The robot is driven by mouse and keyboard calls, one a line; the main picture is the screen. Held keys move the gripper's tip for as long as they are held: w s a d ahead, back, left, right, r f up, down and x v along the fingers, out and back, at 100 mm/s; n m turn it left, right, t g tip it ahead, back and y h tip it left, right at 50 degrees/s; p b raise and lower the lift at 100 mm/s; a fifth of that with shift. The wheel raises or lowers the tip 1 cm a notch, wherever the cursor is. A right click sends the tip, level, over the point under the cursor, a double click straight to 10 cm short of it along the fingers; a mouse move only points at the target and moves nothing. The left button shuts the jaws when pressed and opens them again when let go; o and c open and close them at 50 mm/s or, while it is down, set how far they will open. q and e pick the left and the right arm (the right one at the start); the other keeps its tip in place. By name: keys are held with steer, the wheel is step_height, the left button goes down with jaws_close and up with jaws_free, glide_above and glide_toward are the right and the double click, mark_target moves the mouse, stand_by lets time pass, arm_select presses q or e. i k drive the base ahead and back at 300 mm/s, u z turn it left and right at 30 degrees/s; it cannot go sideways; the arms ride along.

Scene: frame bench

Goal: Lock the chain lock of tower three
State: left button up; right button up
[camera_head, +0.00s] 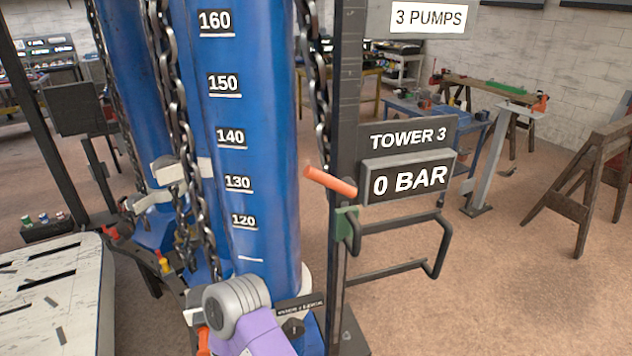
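Tower three shows as a large blue column (255,130) with a white scale from 160 down to 120. A sign reading TOWER 3 (408,134) and a display reading 0 BAR (410,180) stand to its right. Dark steel chains hang at the column's left (172,90) and right (318,85). An orange handle (330,181) juts from the dark post beside the sign, above a green block (347,228). I cannot tell which part is the chain lock or its state. A purple and grey part, probably my arm, covers the column's foot.
A black tubular frame (440,245) sticks out below the display. Another blue column (135,80) stands behind at the left. A worn white platform (85,285) lies at lower left. A wooden trestle (580,195) and workbenches stand at the right. The floor at lower right is clear.

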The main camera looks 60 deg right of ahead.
mark_target(346, 187)
steer(key=z, duration=1.35)
steer(key=k, duration=0.45)
steer(key=z, duration=0.65)
steer(key=i, duration=0.5)
steer(key=k, duration=0.5)
steer(key=z, duration=0.75)
steer(key=i, duration=0.55)
steer(key=u, duration=0.6)
